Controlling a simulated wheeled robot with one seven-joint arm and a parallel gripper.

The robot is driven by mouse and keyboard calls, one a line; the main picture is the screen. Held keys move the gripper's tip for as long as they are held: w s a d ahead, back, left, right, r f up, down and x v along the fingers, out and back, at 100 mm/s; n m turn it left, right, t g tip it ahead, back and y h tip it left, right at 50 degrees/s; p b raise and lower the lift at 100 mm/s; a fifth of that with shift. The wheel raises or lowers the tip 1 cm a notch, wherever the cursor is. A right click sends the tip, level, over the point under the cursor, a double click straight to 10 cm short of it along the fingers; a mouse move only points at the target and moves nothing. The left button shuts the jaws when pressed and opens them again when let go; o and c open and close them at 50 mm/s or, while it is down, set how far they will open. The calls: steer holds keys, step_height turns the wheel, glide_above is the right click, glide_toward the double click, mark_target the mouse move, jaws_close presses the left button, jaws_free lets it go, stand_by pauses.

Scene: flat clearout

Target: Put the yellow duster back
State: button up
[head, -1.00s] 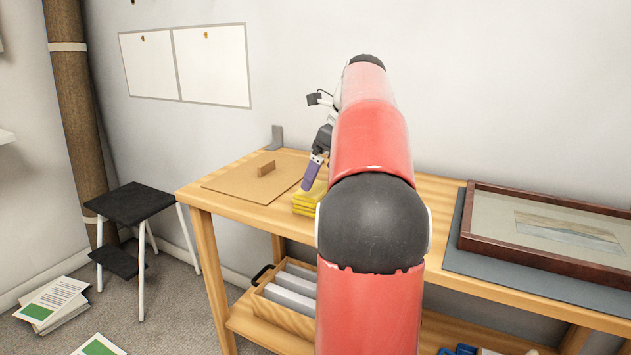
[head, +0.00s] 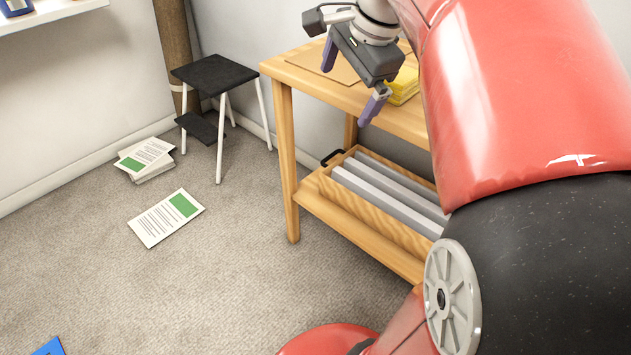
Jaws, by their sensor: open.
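The yellow duster (head: 404,86) is a folded yellow stack on the wooden table's top, partly hidden behind my gripper and red arm. My gripper (head: 350,84) is open, with its two purple fingers spread apart and nothing between them. It is in front of and to the left of the duster in the head view. I cannot tell whether it touches the table. One finger overlaps the table's front edge in the picture.
The wooden table (head: 289,74) has a lower shelf with a wooden crate (head: 375,213) of grey-white slabs. A black step stool (head: 213,73) stands left. Papers (head: 166,217) lie on the carpet. A blue item (head: 48,347) lies at bottom left. Open carpet lies in front.

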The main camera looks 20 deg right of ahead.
steer(key=s+a+f+n+t, duration=0.1)
steer(key=s+a+f+n, duration=1)
steer(key=f+n, duration=0.4)
steer(key=shift+s+a+n+h, duration=0.3)
steer(key=shift+s+a+n, duration=0.1)
steer(key=shift+s+n, duration=0.45)
steer(key=shift+w, duration=0.1)
